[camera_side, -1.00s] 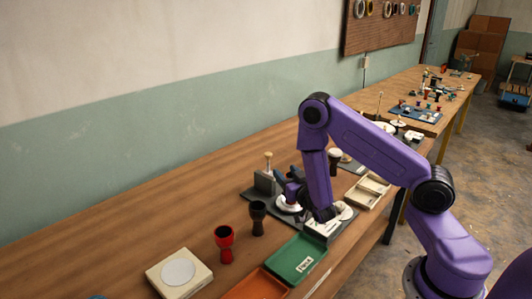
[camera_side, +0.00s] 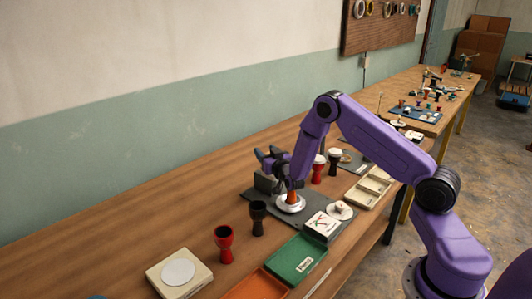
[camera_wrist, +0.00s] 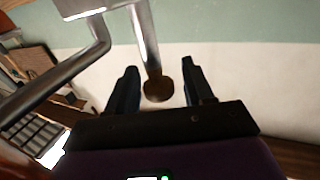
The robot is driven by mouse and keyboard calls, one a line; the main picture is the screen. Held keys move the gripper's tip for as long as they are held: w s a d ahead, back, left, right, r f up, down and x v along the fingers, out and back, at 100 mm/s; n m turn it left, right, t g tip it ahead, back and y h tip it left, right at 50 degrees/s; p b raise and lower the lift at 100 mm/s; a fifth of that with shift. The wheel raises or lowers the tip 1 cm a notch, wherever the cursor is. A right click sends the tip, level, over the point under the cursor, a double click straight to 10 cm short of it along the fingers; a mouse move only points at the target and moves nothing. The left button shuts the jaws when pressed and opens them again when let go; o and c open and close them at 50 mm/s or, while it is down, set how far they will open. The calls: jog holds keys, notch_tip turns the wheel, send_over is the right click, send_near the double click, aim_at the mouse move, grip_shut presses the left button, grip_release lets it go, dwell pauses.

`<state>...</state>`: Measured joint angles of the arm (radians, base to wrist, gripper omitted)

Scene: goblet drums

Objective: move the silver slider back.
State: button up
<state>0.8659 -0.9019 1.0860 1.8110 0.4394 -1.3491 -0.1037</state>
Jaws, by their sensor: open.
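In the wrist view, a silver rod (camera_wrist: 146,40) runs down from the top and ends at a brown round knob (camera_wrist: 158,90). My gripper (camera_wrist: 160,82) is open, with one dark finger on each side of the knob; contact cannot be told. I cannot tell whether this rod is the silver slider. In the side view, my gripper (camera_side: 266,158) is above the dark grey block (camera_side: 265,184) at the back of a dark base. A white round plate (camera_side: 290,206) with an orange piece (camera_side: 292,196) on it sits just in front.
A black goblet drum (camera_side: 258,218) and a red one (camera_side: 224,244) stand to the left. Another red drum (camera_side: 318,172) stands behind. The table's back left is clear.

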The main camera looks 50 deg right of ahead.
jog(key=shift+w+d, duration=0.1)
jog(key=shift+w, duration=0.15)
grip_shut()
jog(key=shift+w, duration=1.85)
jog(key=shift+w+r, duration=0.1)
jog(key=shift+w, duration=0.5)
grip_release()
